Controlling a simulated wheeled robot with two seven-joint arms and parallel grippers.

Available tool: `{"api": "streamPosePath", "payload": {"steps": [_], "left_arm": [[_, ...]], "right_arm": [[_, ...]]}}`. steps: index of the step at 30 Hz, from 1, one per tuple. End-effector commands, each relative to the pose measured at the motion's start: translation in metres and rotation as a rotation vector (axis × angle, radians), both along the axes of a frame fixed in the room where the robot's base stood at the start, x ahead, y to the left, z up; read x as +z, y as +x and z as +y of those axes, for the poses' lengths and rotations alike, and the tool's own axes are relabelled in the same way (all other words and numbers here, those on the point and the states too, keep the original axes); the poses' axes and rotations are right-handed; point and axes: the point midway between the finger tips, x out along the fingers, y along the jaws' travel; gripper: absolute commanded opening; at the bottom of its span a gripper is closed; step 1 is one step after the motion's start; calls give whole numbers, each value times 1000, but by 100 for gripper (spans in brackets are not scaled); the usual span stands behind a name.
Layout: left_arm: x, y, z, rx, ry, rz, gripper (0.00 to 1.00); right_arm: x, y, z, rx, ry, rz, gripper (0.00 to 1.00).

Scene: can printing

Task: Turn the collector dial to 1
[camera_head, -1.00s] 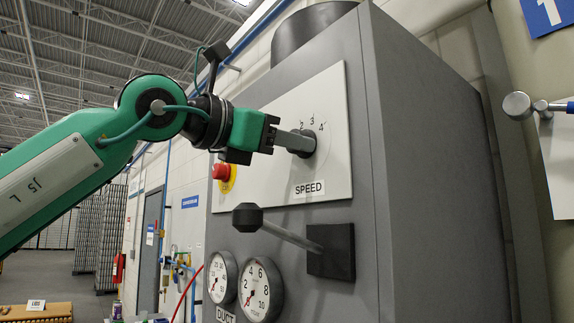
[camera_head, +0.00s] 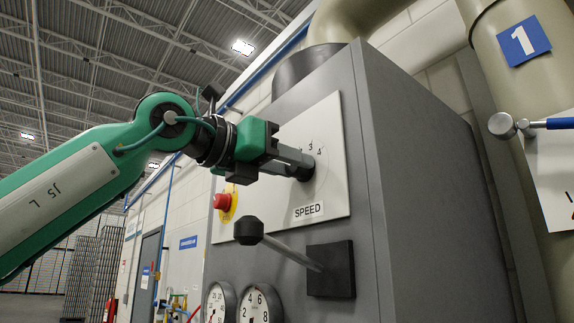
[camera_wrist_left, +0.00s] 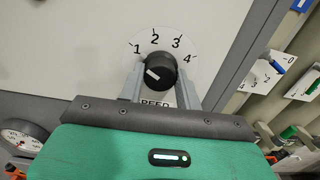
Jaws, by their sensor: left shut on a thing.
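The collector dial is a black round knob (camera_wrist_left: 160,70) on a white scale numbered 1 to 4 in the left wrist view. A white mark shows on the knob's lower left, below the 1. In the head view the dial (camera_head: 303,166) sits on the pale SPEED panel (camera_head: 326,185) of the grey cabinet. My left gripper (camera_head: 298,160) reaches it from the left and is shut on the knob. In the left wrist view its grey fingers (camera_wrist_left: 160,82) stand on both sides of the knob. My right gripper is not in view.
Below the panel a black-knobbed lever (camera_head: 248,230) juts out from the cabinet. A blue-handled lever (camera_head: 558,123) is at the right, near a blue "1" sign (camera_head: 525,40).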

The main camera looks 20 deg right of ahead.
Motion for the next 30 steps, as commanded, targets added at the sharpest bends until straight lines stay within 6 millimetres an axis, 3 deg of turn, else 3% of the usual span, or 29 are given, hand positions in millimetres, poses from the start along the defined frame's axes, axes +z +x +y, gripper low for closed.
{"api": "streamPosePath", "payload": {"steps": [4, 5, 8, 20, 30], "left_arm": [[3, 0, 1, 0, -6, -1, 11], [3, 0, 1, 0, -6, -1, 36], [2, 0, 1, 1, -5, -1, 56], [0, -2, 8, 1, -3, -1, 56], [-2, -26, 75, 3, -5, -4, 56]], "right_arm": [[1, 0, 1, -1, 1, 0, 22], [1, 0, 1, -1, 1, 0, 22], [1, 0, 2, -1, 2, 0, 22], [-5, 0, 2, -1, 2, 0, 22], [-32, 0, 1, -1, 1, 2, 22]]}}
